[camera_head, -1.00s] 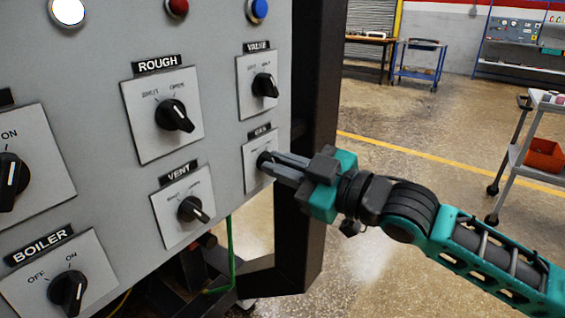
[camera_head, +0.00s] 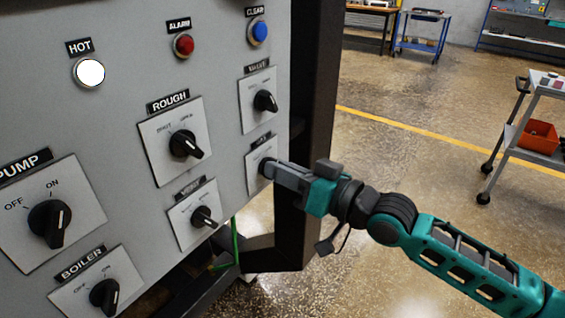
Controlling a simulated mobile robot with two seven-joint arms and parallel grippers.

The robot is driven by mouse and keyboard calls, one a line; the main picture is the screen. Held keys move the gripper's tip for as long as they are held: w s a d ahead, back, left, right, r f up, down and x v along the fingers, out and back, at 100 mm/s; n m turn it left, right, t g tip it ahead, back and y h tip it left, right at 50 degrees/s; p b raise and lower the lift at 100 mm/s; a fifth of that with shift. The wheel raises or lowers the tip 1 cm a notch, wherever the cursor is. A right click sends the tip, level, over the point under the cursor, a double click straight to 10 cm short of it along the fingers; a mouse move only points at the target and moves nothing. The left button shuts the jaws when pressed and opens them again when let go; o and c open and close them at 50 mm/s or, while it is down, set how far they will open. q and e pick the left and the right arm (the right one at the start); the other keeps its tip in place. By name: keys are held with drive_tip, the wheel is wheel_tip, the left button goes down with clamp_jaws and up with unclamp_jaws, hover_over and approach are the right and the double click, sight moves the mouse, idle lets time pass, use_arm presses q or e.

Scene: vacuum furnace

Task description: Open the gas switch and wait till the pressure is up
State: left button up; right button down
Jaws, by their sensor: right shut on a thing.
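The gas switch (camera_head: 264,167) is a dark knob on a small light plate at the lower right of the grey control panel (camera_head: 125,50), below the valve switch (camera_head: 265,101). Its label is small and hard to read. My right gripper (camera_head: 272,172) reaches it from the right and its fingers are shut on the knob. The fingers hide most of the knob, so I cannot tell which way it points. No pressure gauge shows. My left gripper is not in view.
The rough (camera_head: 185,144), vent (camera_head: 204,216), pump (camera_head: 50,224) and boiler (camera_head: 105,296) switches surround it on the panel. A white hot lamp (camera_head: 89,72), a red alarm lamp (camera_head: 184,45) and a blue clear button (camera_head: 257,33) are above. A cart (camera_head: 530,150) stands at the right on open floor.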

drive_tip(key=shift+m, duration=1.1)
drive_tip(key=c, duration=1.2)
unclamp_jaws()
drive_tip(key=shift+d, duration=0.1)
